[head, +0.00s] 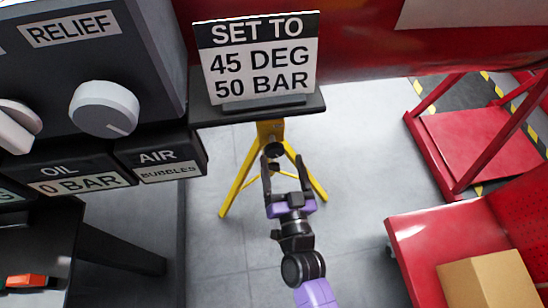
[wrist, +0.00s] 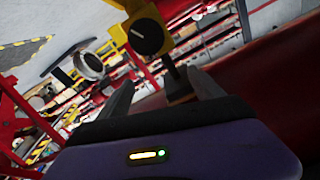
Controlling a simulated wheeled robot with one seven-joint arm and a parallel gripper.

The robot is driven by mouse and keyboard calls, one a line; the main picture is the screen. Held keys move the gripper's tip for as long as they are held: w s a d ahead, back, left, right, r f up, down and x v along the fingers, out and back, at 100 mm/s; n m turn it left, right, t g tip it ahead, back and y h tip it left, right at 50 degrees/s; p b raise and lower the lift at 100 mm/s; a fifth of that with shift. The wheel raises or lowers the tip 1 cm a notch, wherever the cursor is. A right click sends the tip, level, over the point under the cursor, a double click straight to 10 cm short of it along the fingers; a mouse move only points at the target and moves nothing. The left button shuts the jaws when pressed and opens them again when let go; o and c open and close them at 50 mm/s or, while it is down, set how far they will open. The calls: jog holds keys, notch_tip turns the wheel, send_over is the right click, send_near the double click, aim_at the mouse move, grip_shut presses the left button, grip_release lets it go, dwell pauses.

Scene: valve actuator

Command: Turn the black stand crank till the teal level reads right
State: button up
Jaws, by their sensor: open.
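The black crank (head: 273,150) is a round knob on the yellow tripod stand (head: 240,180), just under the sign shelf. In the wrist view a black round knob (wrist: 147,36) with a white mark sits on a yellow block; it looks like the same crank. My gripper (head: 282,162) is open and empty, its fingers pointing up toward the crank, with the left finger close to it in the head view. In the wrist view the knob lies beyond and above the fingertips, apart from them. I cannot make out a teal level in either view.
A sign (head: 262,62) reading 45 DEG, 50 BAR stands on a dark shelf (head: 205,112). A dark panel with grey knobs (head: 105,108) and OIL and AIR readouts is at left. A red cart with a cardboard box (head: 488,282) is at right. Grey floor around the tripod is clear.

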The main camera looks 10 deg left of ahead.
aim_at(275, 154)
jog(key=shift+g, duration=0.4)
jog(key=f, duration=0.1)
jog(key=a+f, duration=0.1)
jog(key=f, duration=0.3)
jog(key=shift+w+a, duration=0.25)
jog(key=shift+w, duration=0.15)
jog(key=shift+d+f, duration=0.15)
jog(key=shift+f, duration=0.15)
jog(key=shift+n, duration=0.3)
jog(key=shift+x, duration=3.85)
jog(key=shift+d, duration=0.1)
jog(key=c, duration=1.4)
